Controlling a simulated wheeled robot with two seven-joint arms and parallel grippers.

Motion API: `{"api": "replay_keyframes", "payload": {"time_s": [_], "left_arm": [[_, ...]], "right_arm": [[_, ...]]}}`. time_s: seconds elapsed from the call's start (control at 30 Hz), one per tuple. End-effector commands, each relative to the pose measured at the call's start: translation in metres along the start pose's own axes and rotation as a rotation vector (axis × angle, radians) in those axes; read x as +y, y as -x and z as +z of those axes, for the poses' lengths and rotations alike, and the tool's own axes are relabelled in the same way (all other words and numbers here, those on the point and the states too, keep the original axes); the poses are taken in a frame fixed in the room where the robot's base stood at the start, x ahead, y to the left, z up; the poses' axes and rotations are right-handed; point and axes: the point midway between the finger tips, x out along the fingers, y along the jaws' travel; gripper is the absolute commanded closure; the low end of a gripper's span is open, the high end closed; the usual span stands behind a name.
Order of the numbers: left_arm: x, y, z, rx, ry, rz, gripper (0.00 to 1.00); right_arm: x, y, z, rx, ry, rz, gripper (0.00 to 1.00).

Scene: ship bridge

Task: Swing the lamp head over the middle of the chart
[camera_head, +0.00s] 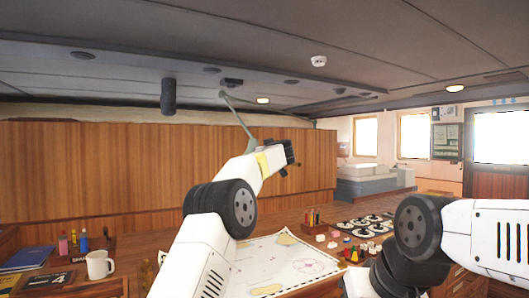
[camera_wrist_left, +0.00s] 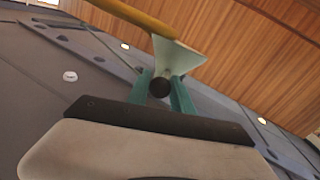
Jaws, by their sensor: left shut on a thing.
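The white chart (camera_head: 262,262) lies on the desk at lower middle, its left part hidden behind my left arm. The lamp's thin grey-green arm (camera_head: 238,118) slants down from the ceiling area to behind my left wrist. In the left wrist view, my left gripper (camera_wrist_left: 161,88) has its teal fingers on either side of a dark round knob (camera_wrist_left: 159,87), shut on it. The knob is at a pale green flared lamp head (camera_wrist_left: 175,57). In the head view the lamp head is mostly hidden by my left wrist, raised well above the desk. My right gripper cannot be made out.
A white mug (camera_head: 99,264), books (camera_head: 25,258) and bottles (camera_head: 73,240) stand at the left. A pen holder (camera_head: 313,220), small coloured pieces (camera_head: 350,252) and a tray of round dials (camera_head: 362,226) lie right of the chart. My right arm is low at the right.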

Motion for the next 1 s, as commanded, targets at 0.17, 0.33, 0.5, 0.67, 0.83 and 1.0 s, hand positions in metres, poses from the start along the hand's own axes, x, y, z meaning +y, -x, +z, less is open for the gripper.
{"api": "replay_keyframes", "payload": {"time_s": [0.17,0.33,0.5,0.67,0.83,1.0], "left_arm": [[0.007,0.002,0.007,-0.011,0.001,0.011,0.55],[0.004,0.001,0.004,-0.007,0.001,0.006,0.52],[0.003,0.001,0.003,-0.004,0.000,0.004,0.52],[0.003,0.009,0.002,-0.005,-0.001,0.004,0.52],[0.003,0.029,0.001,-0.005,-0.001,0.005,0.52],[0.003,0.054,0.002,-0.006,-0.001,0.006,0.52]], "right_arm": [[0.000,0.000,0.000,0.000,0.000,0.000,0.64],[0.000,0.000,0.000,0.000,0.000,0.000,0.64],[0.000,0.000,0.000,0.000,0.000,0.000,0.64],[0.000,0.000,0.000,0.000,0.000,0.000,0.64],[0.000,0.000,0.000,0.000,0.000,0.000,0.64],[0.000,0.000,0.000,0.000,0.000,0.000,0.64]]}}
